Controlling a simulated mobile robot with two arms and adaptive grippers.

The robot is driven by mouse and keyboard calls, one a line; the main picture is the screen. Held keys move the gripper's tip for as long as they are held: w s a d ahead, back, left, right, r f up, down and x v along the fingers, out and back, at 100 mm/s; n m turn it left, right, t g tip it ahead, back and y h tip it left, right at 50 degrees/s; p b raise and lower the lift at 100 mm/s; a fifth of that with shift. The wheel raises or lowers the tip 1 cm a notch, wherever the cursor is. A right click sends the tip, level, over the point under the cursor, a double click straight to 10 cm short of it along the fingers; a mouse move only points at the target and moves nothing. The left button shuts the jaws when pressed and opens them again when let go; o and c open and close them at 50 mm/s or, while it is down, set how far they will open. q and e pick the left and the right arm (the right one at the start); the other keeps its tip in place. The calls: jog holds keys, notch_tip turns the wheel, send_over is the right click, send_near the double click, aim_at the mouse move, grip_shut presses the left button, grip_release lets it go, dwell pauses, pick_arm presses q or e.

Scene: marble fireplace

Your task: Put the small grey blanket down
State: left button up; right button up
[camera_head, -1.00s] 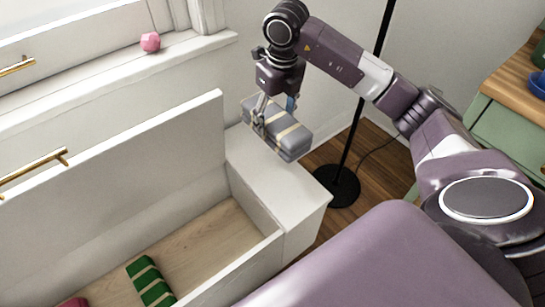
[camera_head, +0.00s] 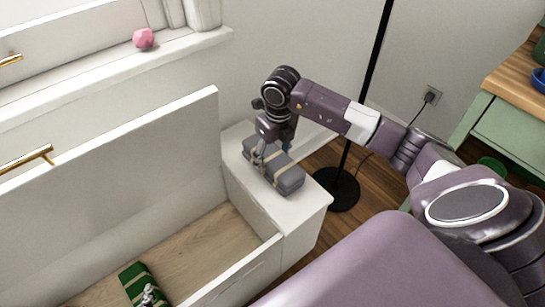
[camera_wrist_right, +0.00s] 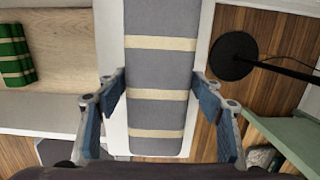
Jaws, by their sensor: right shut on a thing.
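The small grey blanket (camera_head: 288,180), a folded grey bundle with cream bands, is on or just above the white end top (camera_head: 300,208) of the bench. My right gripper (camera_head: 262,158) is shut on it from above. In the right wrist view the blanket (camera_wrist_right: 160,70) runs lengthwise between my right gripper's blue-padded fingers (camera_wrist_right: 160,88), one at each side. A small metallic part, apparently my left gripper (camera_head: 148,294), shows at the bottom edge by a green banded bundle (camera_head: 133,274); its jaw state is unclear.
The bench's open compartment (camera_head: 210,250) has a wooden floor and holds the green bundle. Its raised white lid (camera_head: 130,160) stands to the left. A black lamp base (camera_head: 338,190) is on the floor just right of the bench end. A pink object (camera_head: 143,38) sits on the sill.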

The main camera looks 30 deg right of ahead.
aim_at(274, 155)
pick_arm(q)
jog(key=shift+w+r, duration=0.15)
jog(key=shift+w+d+r, duration=0.1)
jog(key=shift+w, duration=0.1)
pick_arm(e)
jog(key=shift+f, duration=0.15)
jog(key=o, duration=1.3)
jog(key=r, duration=0.2)
jog(key=r+p, duration=0.1)
jog(key=r, duration=0.2)
jog(key=r+p, duration=0.1)
jog(key=r, duration=0.1)
jog(key=shift+s+r, duration=0.2)
jog(key=shift+s, duration=0.15)
pick_arm(q)
jog(key=s+a+f+g, duration=0.1)
jog(key=s+g, duration=0.1)
jog(key=s, duration=0.3)
jog(key=s+a+f+g+y, duration=0.1)
jog(key=s+a+f+g, duration=0.1)
jog(key=s, duration=0.4)
jog(key=shift+a+f+g+p, duration=0.2)
jog(key=shift+g+p, duration=0.2)
jog(key=shift+p, duration=0.05)
pick_arm(e)
jog(key=r, duration=0.4)
jog(key=shift+s+r, duration=0.35)
jog(key=shift+r, duration=0.05)
